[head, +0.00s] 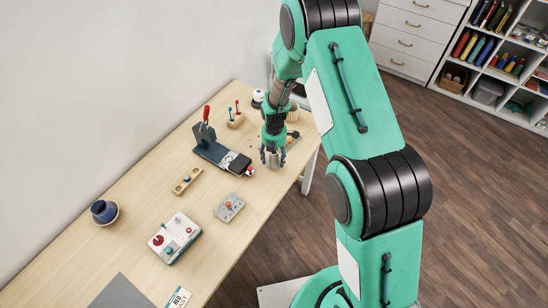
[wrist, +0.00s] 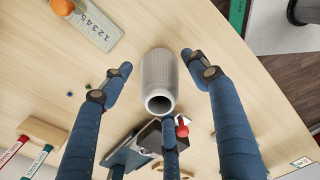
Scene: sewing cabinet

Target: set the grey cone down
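The grey cone (wrist: 160,72) shows in the middle of the wrist view, its round hollow end toward the camera. In the head view the cone (head: 273,161) is a small grey shape between my fingers, low over the far right part of the table (head: 140,190). My gripper (wrist: 158,75) has three blue fingers spread around the cone, with visible gaps at its left and right. The third finger comes up from below, close to the hollow end; I cannot tell whether it touches. The cone's contact with the table is hard to see.
A dark clamp (head: 206,135) with a red handle stands left of my gripper. A numbered strip (wrist: 90,25) with an orange ball (wrist: 62,6) lies near the cone. A pen block (head: 236,120) is behind. A control box (head: 175,240) and grey plate (head: 229,207) are nearer.

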